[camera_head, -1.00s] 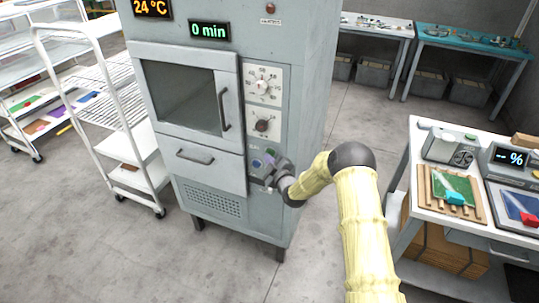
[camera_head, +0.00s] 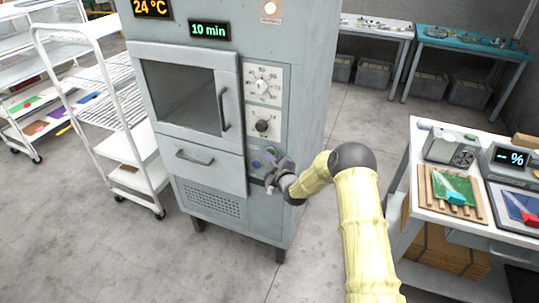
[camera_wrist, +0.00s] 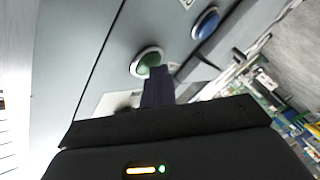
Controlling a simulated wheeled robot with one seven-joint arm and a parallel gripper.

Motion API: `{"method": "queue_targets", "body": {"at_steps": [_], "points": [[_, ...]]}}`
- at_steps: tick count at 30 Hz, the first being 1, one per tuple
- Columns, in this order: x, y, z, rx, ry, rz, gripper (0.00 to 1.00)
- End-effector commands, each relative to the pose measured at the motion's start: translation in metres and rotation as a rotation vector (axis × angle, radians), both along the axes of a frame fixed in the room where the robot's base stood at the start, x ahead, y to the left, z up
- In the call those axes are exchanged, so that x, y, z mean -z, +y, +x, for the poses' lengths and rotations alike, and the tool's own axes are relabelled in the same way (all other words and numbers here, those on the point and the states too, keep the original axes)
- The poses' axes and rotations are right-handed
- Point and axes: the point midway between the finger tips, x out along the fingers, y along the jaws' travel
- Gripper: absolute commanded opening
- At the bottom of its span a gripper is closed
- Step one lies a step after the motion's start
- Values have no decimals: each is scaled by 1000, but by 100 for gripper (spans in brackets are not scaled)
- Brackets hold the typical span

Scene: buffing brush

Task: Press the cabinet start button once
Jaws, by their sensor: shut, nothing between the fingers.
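The grey cabinet (camera_head: 190,55) stands in the middle of the head view, with its windowed door shut. Its display (camera_head: 209,30) reads "10 min" and a lamp (camera_head: 270,8) at the top glows. A green button (camera_wrist: 149,62) and a blue button (camera_wrist: 206,22) show on its panel in the wrist view; the blue one also shows in the head view (camera_head: 256,163). My gripper (camera_head: 270,168) is at the lower right of the panel. In the wrist view its closed fingertips (camera_wrist: 158,78) overlap the green button's edge; I cannot tell whether they touch it.
Two knobs (camera_head: 262,86) (camera_head: 262,125) sit above the buttons. A white rack cart (camera_head: 125,140) stands close on the left. A worktable (camera_head: 440,205) with a scale, board and tools is on the right. Open floor lies before the cabinet.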

Motion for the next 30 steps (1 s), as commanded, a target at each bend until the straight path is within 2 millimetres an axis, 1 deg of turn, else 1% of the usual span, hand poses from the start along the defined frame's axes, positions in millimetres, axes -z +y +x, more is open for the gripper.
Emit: {"method": "queue_targets", "body": {"at_steps": [5, 18, 27, 30], "points": [[-1, 0, -1, 1, -1, 0, 0], [-1, 6, -17, -1, -1, -1, 0], [0, 6, -18, 0, 0, 0, 0], [0, 8, -22, -1, 0, 0, 0]]}}
